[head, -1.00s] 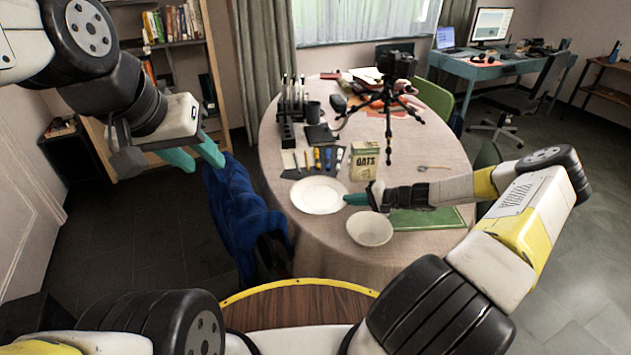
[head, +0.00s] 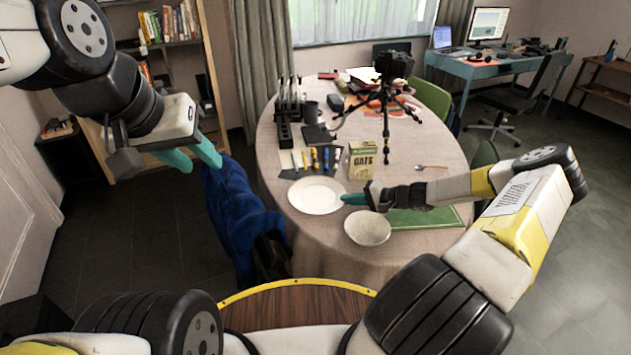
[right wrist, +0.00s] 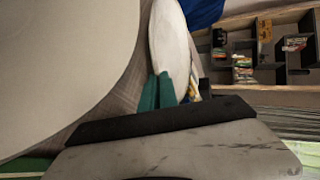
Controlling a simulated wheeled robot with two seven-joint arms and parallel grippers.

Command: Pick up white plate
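The white plate (head: 316,195) lies flat near the front left edge of the round table. My right gripper (head: 353,199) is at its right rim, low over the table. In the right wrist view the two teal fingertips (right wrist: 158,91) are close together at the near edge of the plate (right wrist: 172,42). I cannot tell whether the rim is between them. My left gripper (head: 192,157) is open and empty, up in the air left of the table.
A white bowl (head: 367,228) stands just in front of my right gripper. An oats box (head: 361,161) stands behind it, and utensils (head: 311,160) lie behind the plate. A green mat (head: 425,218) is under my right forearm. A blue-draped chair (head: 237,217) stands at the left.

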